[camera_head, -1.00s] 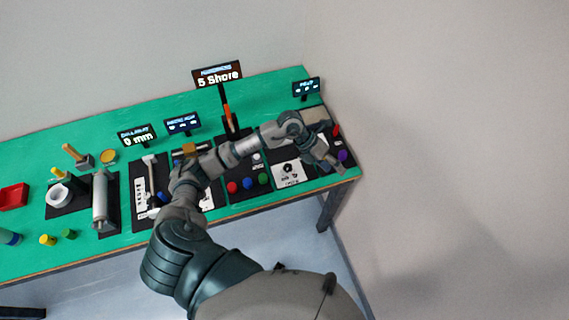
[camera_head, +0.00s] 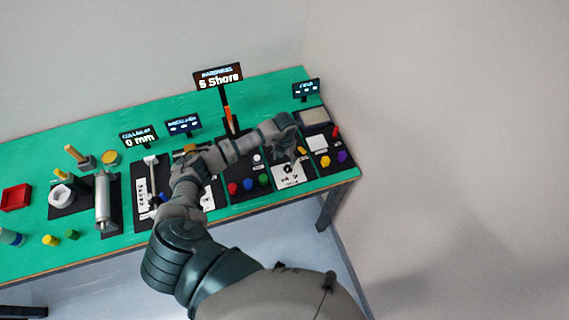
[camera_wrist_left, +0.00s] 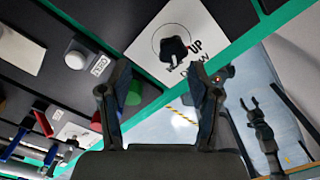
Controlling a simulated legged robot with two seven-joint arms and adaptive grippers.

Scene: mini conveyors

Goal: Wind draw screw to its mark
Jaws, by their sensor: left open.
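A dark knob (camera_wrist_left: 175,48), which looks like the draw screw, sits inside a printed ring on a white card (camera_wrist_left: 150,30) in the left wrist view. The lettering beside it is partly legible, with "UP" readable. In the head view the card (camera_head: 292,177) lies at the table's front right. My left gripper (camera_head: 297,157) is above and just behind it, partly covering that station. In the left wrist view my left gripper (camera_wrist_left: 160,88) is open and empty, its fingers apart, with the knob beyond the fingertips. My right gripper (camera_wrist_left: 252,108) hangs over the floor, its fingers seemingly apart.
Red (camera_head: 233,187), blue and green (camera_head: 263,179) buttons lie left of the card. A black board with a yellow and a purple knob (camera_head: 342,156) lies right of it. Display signs (camera_head: 218,77) stand behind. The table's front edge is close to the card.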

